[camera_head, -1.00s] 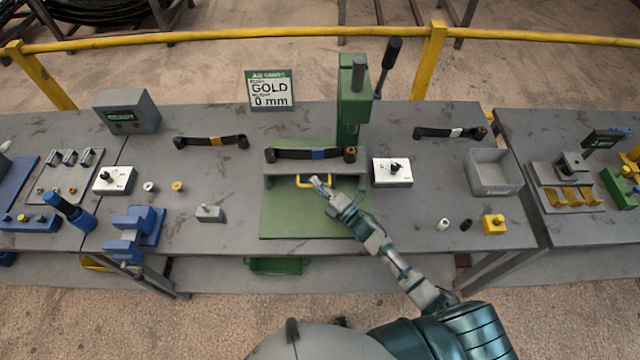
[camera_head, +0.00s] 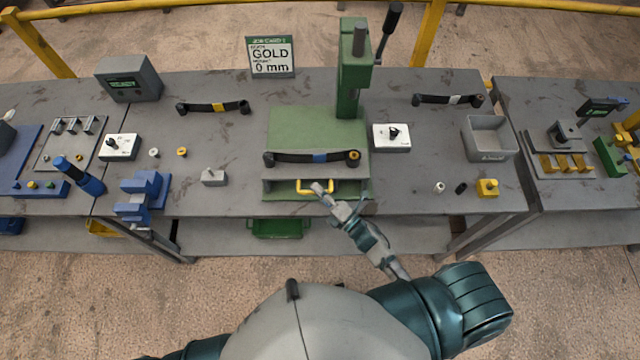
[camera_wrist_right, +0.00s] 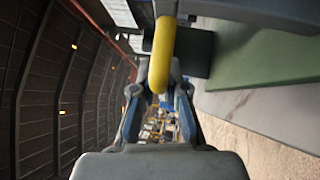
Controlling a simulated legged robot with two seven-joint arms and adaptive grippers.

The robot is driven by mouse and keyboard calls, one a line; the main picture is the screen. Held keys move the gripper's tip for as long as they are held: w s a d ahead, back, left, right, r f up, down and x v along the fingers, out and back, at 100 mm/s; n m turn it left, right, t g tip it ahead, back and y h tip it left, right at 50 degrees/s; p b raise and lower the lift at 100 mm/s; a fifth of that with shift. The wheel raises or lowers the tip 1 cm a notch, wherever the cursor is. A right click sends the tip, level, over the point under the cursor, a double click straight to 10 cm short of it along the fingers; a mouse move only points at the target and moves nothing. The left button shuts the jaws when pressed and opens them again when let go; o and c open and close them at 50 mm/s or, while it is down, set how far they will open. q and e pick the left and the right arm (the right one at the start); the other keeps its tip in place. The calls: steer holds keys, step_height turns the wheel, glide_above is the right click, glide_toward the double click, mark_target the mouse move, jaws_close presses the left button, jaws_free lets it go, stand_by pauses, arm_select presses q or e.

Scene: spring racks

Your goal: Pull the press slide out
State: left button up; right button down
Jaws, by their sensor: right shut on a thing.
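The grey press slide (camera_head: 278,171) lies at the front end of the green press base (camera_head: 300,125), near the table's front edge. A dark leaf spring with a blue band (camera_head: 319,157) lies across it. Its yellow handle (camera_head: 300,187) is on its front side. My right gripper (camera_head: 320,189) is shut on the handle. The wrist view shows the yellow handle (camera_wrist_right: 161,55) between the fingers (camera_wrist_right: 159,95). The green press column (camera_head: 350,75) with its dark lever stands behind. My left gripper is not in view.
White switch boxes (camera_head: 391,138) and (camera_head: 120,147) stand on the table (camera_head: 225,130). A grey bin (camera_head: 488,140) is at the right, and a blue fixture (camera_head: 140,193) at the left. The green base behind the slide is bare.

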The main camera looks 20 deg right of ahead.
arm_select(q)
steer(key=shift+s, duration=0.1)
arm_select(e)
steer(key=shift+s+a+f, duration=0.35)
steer(key=shift+f, duration=0.05)
steer(key=c, duration=1.2)
jaws_free()
steer(key=shift+a, duration=0.1)
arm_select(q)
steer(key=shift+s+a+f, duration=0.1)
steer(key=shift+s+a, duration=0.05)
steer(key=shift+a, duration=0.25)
arm_select(e)
steer(key=v, duration=1.1)
steer(key=shift+s+a+r, duration=0.15)
steer(key=shift+s+r, duration=0.15)
steer(key=shift+s, duration=0.25)
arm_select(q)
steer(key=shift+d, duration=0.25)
arm_select(e)
steer(key=shift+d, duration=0.25)
